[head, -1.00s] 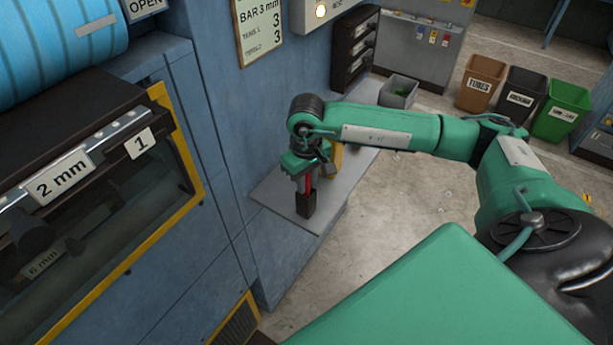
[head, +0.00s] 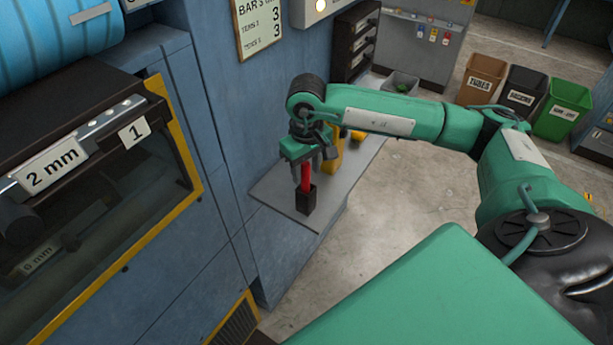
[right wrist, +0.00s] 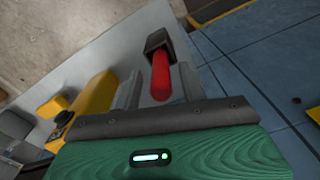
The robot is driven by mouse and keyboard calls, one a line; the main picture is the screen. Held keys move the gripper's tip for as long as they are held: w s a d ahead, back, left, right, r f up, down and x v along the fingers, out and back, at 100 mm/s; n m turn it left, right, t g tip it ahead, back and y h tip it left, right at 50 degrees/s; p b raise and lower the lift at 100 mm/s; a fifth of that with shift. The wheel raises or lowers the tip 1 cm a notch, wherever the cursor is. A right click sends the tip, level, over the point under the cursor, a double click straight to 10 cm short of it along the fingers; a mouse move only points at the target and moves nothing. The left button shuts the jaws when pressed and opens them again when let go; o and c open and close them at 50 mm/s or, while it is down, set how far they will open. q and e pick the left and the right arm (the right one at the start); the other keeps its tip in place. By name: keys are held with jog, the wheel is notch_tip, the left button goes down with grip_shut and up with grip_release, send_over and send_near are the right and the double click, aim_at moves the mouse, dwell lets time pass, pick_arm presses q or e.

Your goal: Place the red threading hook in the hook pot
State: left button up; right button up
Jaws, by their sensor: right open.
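The red threading hook (head: 306,178) stands upright in the black hook pot (head: 306,199) on the grey shelf; only its red handle shows above the rim. In the right wrist view the red handle (right wrist: 161,78) points toward the camera, and its far end is inside the pot (right wrist: 157,40). My right gripper (head: 305,166) is above the pot, around the top of the handle. Its fingers (right wrist: 160,88) are apart on either side of the handle, with gaps showing. My left gripper is not in view.
A yellow object (head: 334,156) stands on the shelf (head: 277,190) just behind the gripper, and shows in the wrist view (right wrist: 95,95). A blue wall panel borders the shelf on the left. A grey bin (head: 402,84) sits at the far end.

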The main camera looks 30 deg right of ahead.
notch_tip(320, 180, up, 8)
jog(key=b, duration=0.3)
jog(key=shift+r, duration=0.65)
jog(key=shift+f, duration=0.1)
